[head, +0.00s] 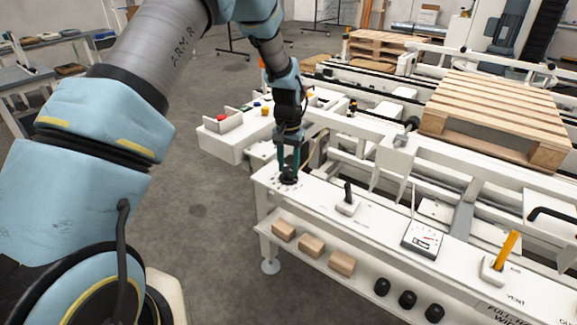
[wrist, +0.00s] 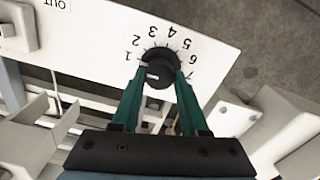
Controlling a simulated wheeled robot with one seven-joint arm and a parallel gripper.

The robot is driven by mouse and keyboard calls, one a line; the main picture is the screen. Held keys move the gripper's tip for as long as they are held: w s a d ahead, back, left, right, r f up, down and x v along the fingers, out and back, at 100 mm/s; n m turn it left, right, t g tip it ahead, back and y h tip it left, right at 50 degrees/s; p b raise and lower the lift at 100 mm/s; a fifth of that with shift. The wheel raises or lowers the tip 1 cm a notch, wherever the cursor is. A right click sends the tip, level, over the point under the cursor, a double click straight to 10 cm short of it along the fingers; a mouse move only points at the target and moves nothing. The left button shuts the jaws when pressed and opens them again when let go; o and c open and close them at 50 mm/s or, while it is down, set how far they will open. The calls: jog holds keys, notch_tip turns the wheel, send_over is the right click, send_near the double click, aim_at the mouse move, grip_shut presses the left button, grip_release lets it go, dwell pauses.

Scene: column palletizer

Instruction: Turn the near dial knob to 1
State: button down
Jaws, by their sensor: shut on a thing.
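The near dial knob is a round black knob (head: 289,179) at the left end of the white control panel. It also shows in the wrist view (wrist: 161,62), ringed by printed numbers from 1 at the left, over the top, to 7 at the right. My gripper (head: 289,171) points down over it, and its green fingers (wrist: 161,76) are shut on the knob, one on each side. A short white mark shows on the knob's lower left, below the level of the 1. The fingers hide part of the knob's sides.
On the panel stand a black lever (head: 348,196), a gauge (head: 424,238) and a yellow-handled lever (head: 505,252). Wooden blocks (head: 312,245) and black knobs (head: 407,299) sit on the shelf below. A white box with a red button (head: 221,122) stands behind. A pallet (head: 497,110) lies on the conveyor.

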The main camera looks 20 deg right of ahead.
aim_at(288, 169)
dwell(0.4)
jog(key=shift+c, duration=2.1)
grip_release()
jog(key=shift+r, duration=0.1)
notch_tip(288, 169, up, 11)
jog(key=b, duration=0.1)
jog(key=shift+f+b, duration=0.2)
jog(key=shift+b, duration=0.1)
